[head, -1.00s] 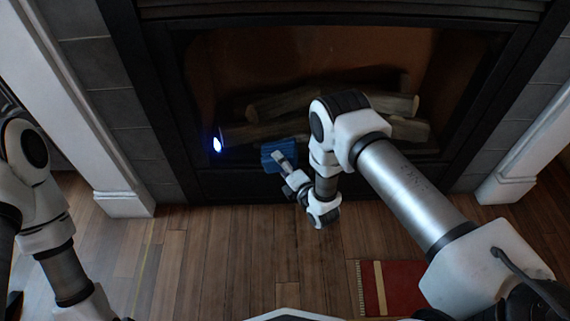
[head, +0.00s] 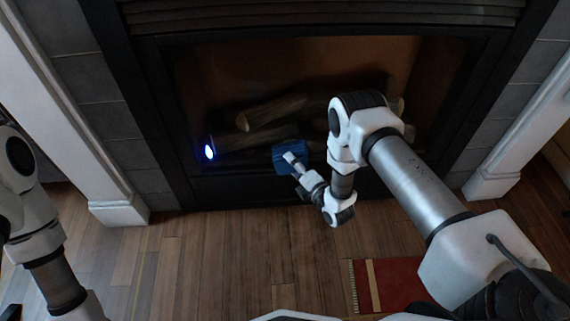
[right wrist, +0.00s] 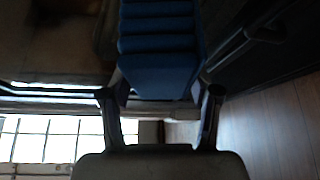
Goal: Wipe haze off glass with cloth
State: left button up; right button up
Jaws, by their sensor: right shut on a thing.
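The blue cloth (head: 288,154) is a folded, ribbed pad at the lower middle of the fireplace glass (head: 300,80) in the head view. My right gripper (head: 294,160) is shut on it, and the cloth also shows between the two fingers in the right wrist view (right wrist: 160,50). The cloth is against or very near the glass; I cannot tell if it touches. The glass looks brownish and dim in its upper part, with logs seen behind it. My left arm is at the left edge of the head view, but its gripper is not in view.
A black frame (head: 150,110) surrounds the glass, with grey tiles (head: 105,105) and white pillars (head: 75,120) outside it. A bright blue-white light spot (head: 209,152) shows at the lower left. A red book or rug (head: 395,280) lies on the wooden floor (head: 240,260), which is otherwise clear.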

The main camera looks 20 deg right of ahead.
aim_at(309, 168)
jog(key=shift+s+d+r+p, duration=0.1)
jog(key=shift+s+d+p, duration=0.15)
jog(key=shift+d, duration=0.55)
jog(key=shift+s+d+f+p, duration=0.1)
jog(key=shift+s+d+p, duration=0.15)
jog(key=shift+d, duration=0.6)
jog(key=shift+s+d+r+p, duration=0.1)
jog(key=shift+s+d+p, duration=0.15)
jog(key=shift+d, duration=0.55)
jog(key=shift+w, duration=0.15)
jog(key=shift+w+a, duration=0.3)
jog(key=shift+a, duration=0.95)
jog(key=shift+w+a, duration=0.3)
jog(key=shift+a, duration=0.9)
jog(key=shift+w+a, duration=0.3)
jog(key=shift+a, duration=0.95)
jog(key=shift+w+a, duration=0.3)
jog(key=shift+a, duration=0.55)
jog(key=shift+w+a, duration=0.3)
jog(key=shift+a, duration=0.5)
jog(key=s+a+p, duration=0.1)
jog(key=s+p, duration=0.2)
jog(key=s, duration=0.2)
jog(key=shift+s+a, duration=0.3)
jog(key=shift+s, duration=0.1)
